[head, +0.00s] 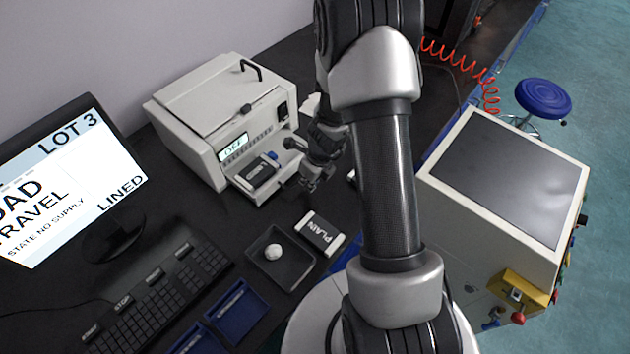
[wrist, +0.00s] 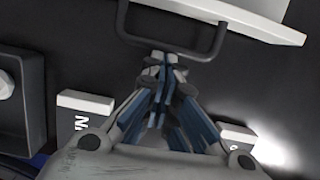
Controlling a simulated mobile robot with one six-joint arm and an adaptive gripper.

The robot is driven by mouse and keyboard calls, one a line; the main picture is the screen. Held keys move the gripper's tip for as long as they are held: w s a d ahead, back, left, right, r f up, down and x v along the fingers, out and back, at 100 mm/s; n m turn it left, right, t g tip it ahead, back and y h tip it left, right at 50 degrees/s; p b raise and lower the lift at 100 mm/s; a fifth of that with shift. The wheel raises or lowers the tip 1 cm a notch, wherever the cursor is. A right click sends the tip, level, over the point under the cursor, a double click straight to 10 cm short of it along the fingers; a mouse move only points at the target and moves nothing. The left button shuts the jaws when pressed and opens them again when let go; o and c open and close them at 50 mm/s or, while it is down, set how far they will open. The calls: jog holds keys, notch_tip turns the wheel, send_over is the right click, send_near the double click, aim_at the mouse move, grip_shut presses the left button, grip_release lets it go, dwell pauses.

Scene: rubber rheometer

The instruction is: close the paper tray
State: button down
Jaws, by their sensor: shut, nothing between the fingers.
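The paper tray (head: 243,189) sticks out from the front of the white printer-like machine (head: 205,112). A dark pack with a white label (head: 262,172) lies in it. In the wrist view the tray's pale front (wrist: 245,14) crosses the top, with a dark U-shaped handle (wrist: 128,32) below it. My gripper (head: 307,184) is just in front of the tray, on its right in the head view. In the wrist view my gripper (wrist: 164,60) is shut and empty, with its fingertips at the handle bar. I cannot tell whether they touch it.
A PLAIN pack (head: 320,234) and a black dish (head: 262,281) with a white ball (head: 272,252) lie in front of the machine. A keyboard (head: 160,292), blue trays (head: 240,312) and a monitor (head: 65,180) stand to the left. A screen console (head: 505,178) is on the right.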

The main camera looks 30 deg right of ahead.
aim_at(277, 162)
jog(key=w+a+p, duration=0.1)
jog(key=w+p, duration=0.2)
jog(key=p, duration=0.1)
jog(key=w+a+p, duration=0.1)
jog(key=w+p, duration=0.2)
jog(key=p, duration=0.2)
jog(key=w+a+p, duration=0.1)
jog(key=w+p, duration=0.2)
jog(key=p, duration=0.2)
jog(key=shift+w+a+r, duration=0.35)
jog(key=shift+r, duration=0.05)
jog(key=p, duration=0.1)
jog(key=w+p, duration=0.1)
jog(key=p, duration=0.1)
jog(key=w+p, duration=0.1)
jog(key=shift+w+a+f+p, duration=0.2)
jog(key=shift+a+f+p, duration=0.1)
jog(key=shift+a, duration=0.1)
jog(key=shift+w, duration=0.1)
jog(key=shift+d, duration=0.1)
